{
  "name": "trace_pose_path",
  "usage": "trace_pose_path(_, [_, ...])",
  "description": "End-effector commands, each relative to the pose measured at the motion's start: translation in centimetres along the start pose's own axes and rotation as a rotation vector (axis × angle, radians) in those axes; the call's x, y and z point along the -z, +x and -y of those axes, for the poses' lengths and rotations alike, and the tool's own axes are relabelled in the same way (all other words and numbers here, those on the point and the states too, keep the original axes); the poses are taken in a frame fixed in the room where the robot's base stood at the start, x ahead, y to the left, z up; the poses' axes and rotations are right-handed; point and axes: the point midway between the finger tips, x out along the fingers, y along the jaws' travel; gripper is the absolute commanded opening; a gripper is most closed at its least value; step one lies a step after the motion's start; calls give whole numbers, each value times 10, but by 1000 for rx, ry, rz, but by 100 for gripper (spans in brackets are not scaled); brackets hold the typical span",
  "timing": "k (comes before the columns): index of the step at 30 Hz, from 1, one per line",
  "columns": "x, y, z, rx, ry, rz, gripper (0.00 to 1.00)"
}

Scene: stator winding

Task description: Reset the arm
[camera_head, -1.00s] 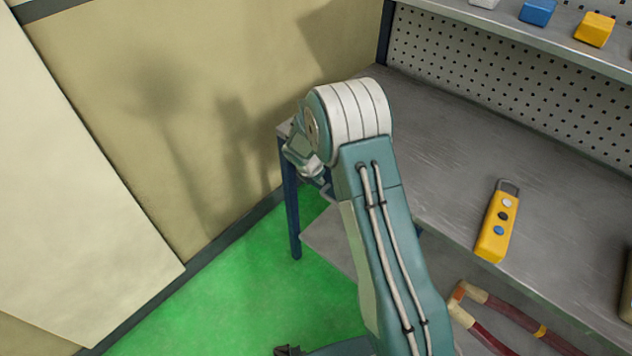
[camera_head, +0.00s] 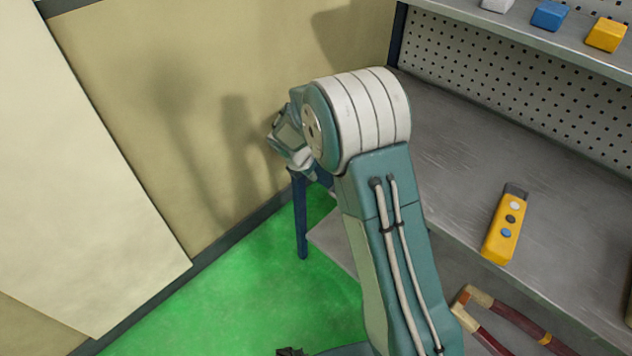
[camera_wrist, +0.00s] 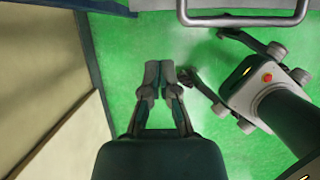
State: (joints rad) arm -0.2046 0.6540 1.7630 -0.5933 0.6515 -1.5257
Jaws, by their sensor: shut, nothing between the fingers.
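My gripper (camera_wrist: 159,75) shows in the wrist view with its two fingertips together, shut and empty, above the green floor (camera_wrist: 190,45). In the head view my arm rises from the lower right, and its large white-banded joint stands in front of the left end of the workbench. The fingertips are hidden behind the arm in that view. In the wrist view part of my own body with a red button lies at the right, apart from the gripper.
A grey workbench (camera_head: 450,140) with a perforated back panel fills the right. A yellow control box with buttons (camera_head: 505,228) lies on it. Blue (camera_head: 549,15) and yellow (camera_head: 606,35) blocks sit on the shelf above. A beige wall (camera_head: 140,110) stands at the left. Green floor lies between.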

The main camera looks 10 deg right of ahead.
Motion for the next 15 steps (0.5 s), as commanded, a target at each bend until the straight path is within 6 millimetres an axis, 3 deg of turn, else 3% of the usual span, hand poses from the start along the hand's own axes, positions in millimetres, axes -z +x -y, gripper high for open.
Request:
trace_pose_path(4, [0, -17, 0, 1, 1, 0, 0])
trace_pose_path(15, [-3, -32, 4, -4, 47, -1, 0])
